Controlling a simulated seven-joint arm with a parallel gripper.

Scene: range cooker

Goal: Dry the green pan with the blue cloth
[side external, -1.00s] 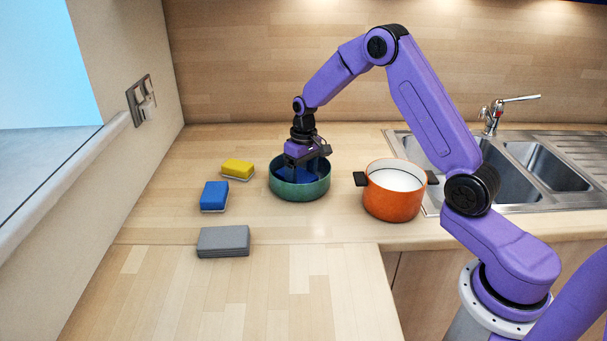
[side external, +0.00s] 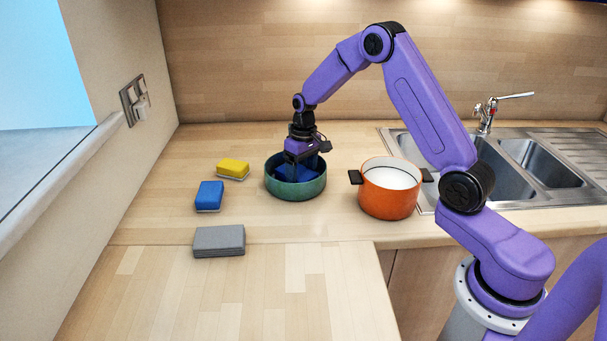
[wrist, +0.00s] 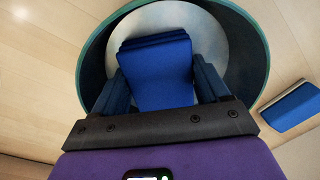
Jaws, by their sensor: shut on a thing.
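The green pan (side external: 296,187) stands upright on the counter, left of the orange pot. In the wrist view, its green rim (wrist: 258,45) curves around a pale metallic inside. My gripper (side external: 300,165) points down into the pan. It is shut on the blue cloth (wrist: 156,72), which shows folded between the two dark fingers in the wrist view. The cloth lies inside the pan's rim in both views. Whether it touches the pan's floor I cannot tell, since the near wall hides its lower part in the side view.
An orange pot (side external: 389,193) with black handles stands close on the right, before the sink (side external: 510,185) and tap. A yellow sponge (side external: 233,168), a blue sponge (side external: 209,196) and a grey folded cloth or block (side external: 219,240) lie on the left.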

